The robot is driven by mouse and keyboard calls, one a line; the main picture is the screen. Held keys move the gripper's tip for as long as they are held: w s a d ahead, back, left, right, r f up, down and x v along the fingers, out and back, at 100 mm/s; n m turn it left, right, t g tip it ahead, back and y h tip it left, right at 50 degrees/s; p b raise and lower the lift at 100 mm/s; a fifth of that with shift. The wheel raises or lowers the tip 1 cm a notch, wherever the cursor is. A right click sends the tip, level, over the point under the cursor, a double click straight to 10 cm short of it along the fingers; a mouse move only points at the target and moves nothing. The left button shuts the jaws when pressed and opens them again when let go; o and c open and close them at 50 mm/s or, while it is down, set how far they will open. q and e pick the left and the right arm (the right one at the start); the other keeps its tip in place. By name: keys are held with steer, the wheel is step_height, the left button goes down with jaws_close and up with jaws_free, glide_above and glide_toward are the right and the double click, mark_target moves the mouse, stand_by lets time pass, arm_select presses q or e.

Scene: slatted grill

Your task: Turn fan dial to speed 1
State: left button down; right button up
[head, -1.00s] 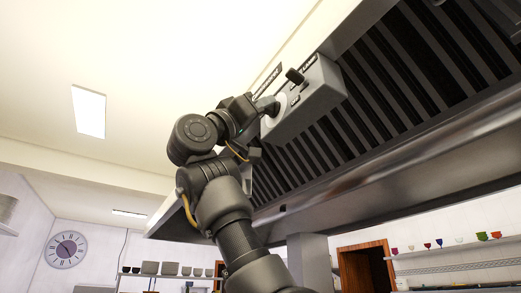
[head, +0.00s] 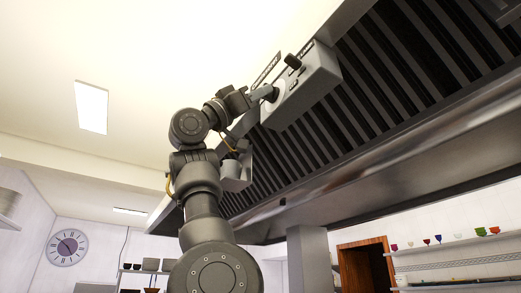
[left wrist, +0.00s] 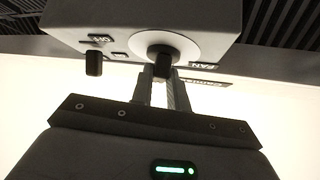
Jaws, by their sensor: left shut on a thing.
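The fan dial is a dark knob on a round white plate, with a "FAN" label beside it. In the left wrist view the fan dial (left wrist: 163,58) is at the top middle, at the tips of my left gripper (left wrist: 164,80). Its two fingers are closed on the knob. In the head view my left gripper (head: 268,93) reaches the left side of the grey control box (head: 308,84), and its fingers mostly hide the knob. The number the dial points to cannot be read. My right gripper is not in view.
A second dark knob (head: 292,61) sticks out of the same box; it also shows in the left wrist view (left wrist: 94,63), left of the fan dial. The slatted hood (head: 400,85) with its metal rim runs along the right. Open room lies below the box and to the left.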

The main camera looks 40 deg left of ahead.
arm_select(q)
steer(key=shift+a+r+m+g+h+p, duration=0.1)
steer(key=shift+m+g+h+p, duration=0.6)
steer(key=shift+m+g, duration=0.65)
steer(key=shift+a+r+m+g+h+p, duration=0.1)
steer(key=shift+m+g+h+p, duration=0.6)
steer(key=shift+m, duration=0.95)
steer(key=shift+a+m+g+h+p, duration=0.1)
steer(key=shift+m+g+h+p, duration=0.55)
steer(key=shift+m+g, duration=0.8)
steer(key=c, duration=1.4)
jaws_free()
steer(key=shift+o, duration=0.2)
steer(key=b+v, duration=0.3)
steer(key=v, duration=0.7)
steer(key=shift+s+a+f+b, duration=0.15)
steer(key=shift+s+a+b, duration=0.1)
steer(key=shift+b, duration=0.1)
